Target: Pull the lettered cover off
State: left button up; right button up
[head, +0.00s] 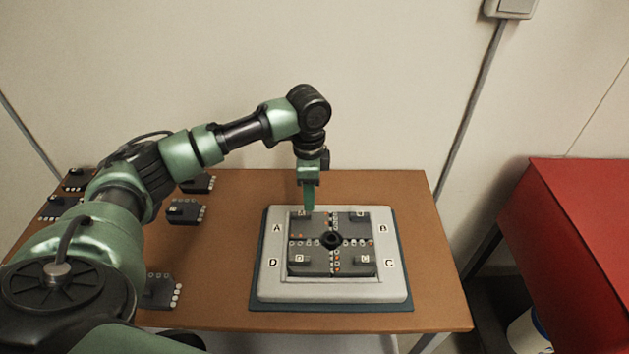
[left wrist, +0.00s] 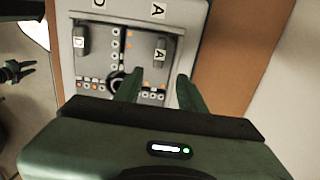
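The light grey frame (head: 262,283) sits on the table, with letters A, B, C and D at its corners. Inside it are dark blocks with lettered raised tabs around a black central knob (head: 331,240). In the left wrist view the A-marked tab (left wrist: 160,50) and the D-marked tab (left wrist: 80,42) show. My left gripper (head: 308,208) points down over the A corner. In the left wrist view its fingers (left wrist: 157,92) are apart, with nothing between them, just short of the A tab. My right gripper (left wrist: 27,73) shows small at the left wrist view's left edge, fingers apart.
Several loose dark blocks, including one at the front (head: 163,291) and one further back (head: 186,211), lie on the wooden table (head: 222,270) left of the frame. A red cabinet (head: 585,230) stands to the right. The table's right strip is clear.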

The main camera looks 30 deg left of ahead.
aim_at(309, 213)
pick_arm(q)
jog(key=f, duration=0.2)
jog(key=shift+s+f, duration=0.3)
jog(key=shift+s, duration=0.1)
notch_tip(309, 213, down, 2)
jog(key=shift+w+f+p, duration=0.1)
jog(key=shift+p, duration=0.25)
jog(key=shift+w+f, duration=0.1)
jog(key=shift+f, duration=0.45)
grip_shut()
pick_arm(e)
jog(key=shift+s+r, duration=0.25)
jog(key=shift+s, duration=0.2)
jog(key=shift+s+r, duration=0.2)
jog(key=shift+s, duration=0.25)
jog(key=shift+w, duration=0.1)
